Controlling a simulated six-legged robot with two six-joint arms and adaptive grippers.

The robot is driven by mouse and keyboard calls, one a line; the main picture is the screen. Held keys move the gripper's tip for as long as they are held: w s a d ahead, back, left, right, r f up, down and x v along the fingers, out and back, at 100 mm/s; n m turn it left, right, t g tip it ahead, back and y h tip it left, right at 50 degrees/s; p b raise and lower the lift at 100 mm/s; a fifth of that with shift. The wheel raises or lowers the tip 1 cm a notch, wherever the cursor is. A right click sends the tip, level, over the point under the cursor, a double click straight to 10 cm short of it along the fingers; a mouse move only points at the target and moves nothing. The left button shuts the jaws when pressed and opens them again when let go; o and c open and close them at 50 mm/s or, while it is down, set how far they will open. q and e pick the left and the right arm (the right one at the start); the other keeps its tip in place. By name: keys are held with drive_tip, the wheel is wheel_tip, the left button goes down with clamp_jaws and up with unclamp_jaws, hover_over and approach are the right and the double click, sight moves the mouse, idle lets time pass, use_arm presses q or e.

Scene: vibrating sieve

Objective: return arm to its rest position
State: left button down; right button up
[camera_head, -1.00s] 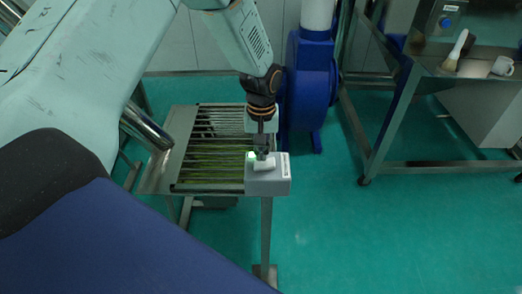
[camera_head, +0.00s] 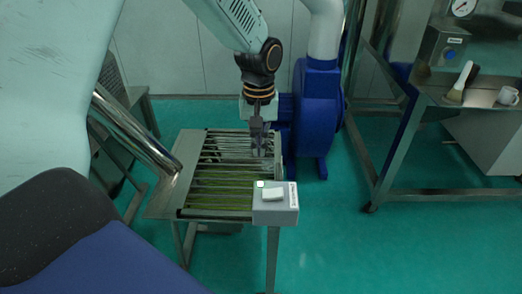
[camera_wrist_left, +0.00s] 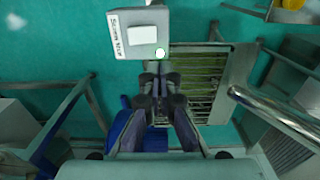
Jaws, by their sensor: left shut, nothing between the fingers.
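My left gripper (camera_head: 260,152) hangs pointing down in the head view, over the right side of the slatted sieve table and behind the switch box. Its dark fingers are shut and empty; they also show in the left wrist view (camera_wrist_left: 161,84). The grey switch box (camera_head: 275,214) sits at the table's front right corner, with a white rocker switch (camera_head: 273,195) and a lit green lamp (camera_head: 260,184). The box also shows at the top of the left wrist view (camera_wrist_left: 125,40). The fingers appear apart from the box. My right gripper is not in view.
The metal sieve table (camera_head: 168,196) stands below the arm, with a blue blower housing (camera_head: 315,115) close behind. At right, a steel table (camera_head: 430,92) holds a brush (camera_head: 459,84) and a white mug (camera_head: 508,96). The green floor (camera_head: 370,250) between is clear.

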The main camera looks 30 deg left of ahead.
use_arm(q)
drive_tip(key=shift+d, duration=0.1)
idle(0.3)
drive_tip(key=m+b, duration=0.1)
drive_tip(key=b, duration=0.4)
approach(261, 202)
drive_tip(key=s+d+f, duration=0.2)
drive_tip(key=s+f, duration=0.1)
drive_tip(key=f, duration=0.2)
drive_tip(key=s+d+f+m+b, duration=0.25)
drive_tip(key=s+f+b, duration=0.4)
drive_tip(key=f, duration=0.75)
drive_tip(key=s+d+f+m+b, duration=0.1)
drive_tip(key=s+f+b, duration=0.3)
drive_tip(key=s+f, duration=0.4)
drive_tip(key=s+d+f+m+b, duration=0.1)
drive_tip(key=s+f+b, duration=0.4)
drive_tip(key=s, duration=0.7)
wheel_tip(261, 202, down, 3)
drive_tip(key=shift+s+d+r, duration=0.1)
drive_tip(key=shift+s+d, duration=0.1)
drive_tip(key=shift+w, duration=0.1)
drive_tip(key=shift+a, duration=0.1)
idle(0.5)
